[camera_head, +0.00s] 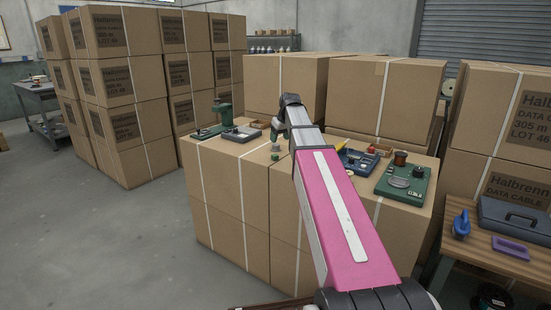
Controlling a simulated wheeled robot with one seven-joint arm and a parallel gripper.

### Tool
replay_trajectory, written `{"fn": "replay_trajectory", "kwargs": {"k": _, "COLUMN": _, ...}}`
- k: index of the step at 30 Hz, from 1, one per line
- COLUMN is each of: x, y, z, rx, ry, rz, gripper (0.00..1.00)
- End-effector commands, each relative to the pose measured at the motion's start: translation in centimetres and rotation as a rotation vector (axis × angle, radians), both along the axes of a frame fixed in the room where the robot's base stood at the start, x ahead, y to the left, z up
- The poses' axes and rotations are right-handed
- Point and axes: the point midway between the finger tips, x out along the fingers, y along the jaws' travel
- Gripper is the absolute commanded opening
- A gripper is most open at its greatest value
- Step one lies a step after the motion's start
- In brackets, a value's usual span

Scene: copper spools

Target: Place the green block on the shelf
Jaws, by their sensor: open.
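A small green piece (275,157), which may be the green block, shows on top of the front carton stack (225,160), just left of my pink arm. My gripper (276,145) points down right above this piece, small and partly hidden by my arm. Its jaws are open; I cannot tell whether they are around the piece or only above it. A wooden shelf (285,36) with small bottles stands far back by the wall; I cannot tell whether it is the task's shelf.
A green press-like tool (223,113) and a grey device (241,135) stand left on the cartons. A green device (405,182) and a copper spool (400,158) stand right. Taller cartons (385,95) rise behind. A bench (490,250) stands right; the left floor is clear.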

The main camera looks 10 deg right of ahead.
Motion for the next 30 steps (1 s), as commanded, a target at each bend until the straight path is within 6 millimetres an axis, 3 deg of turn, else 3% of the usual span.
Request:
{"fn": "replay_trajectory", "kwargs": {"k": 12, "x": 1.8, "y": 0.7, "z": -4.6, "rx": -0.001, "ry": 0.003, "rz": 0.000, "gripper": 0.60}}
{"fn": "replay_trajectory", "kwargs": {"k": 19, "x": 2.2, "y": 0.9, "z": -5.9, "rx": -0.001, "ry": 0.002, "rz": 0.000, "gripper": 0.60}}
{"fn": "replay_trajectory", "kwargs": {"k": 30, "x": 3.7, "y": 1.5, "z": -9.9, "rx": -0.002, "ry": 0.001, "rz": 0.000, "gripper": 0.60}}
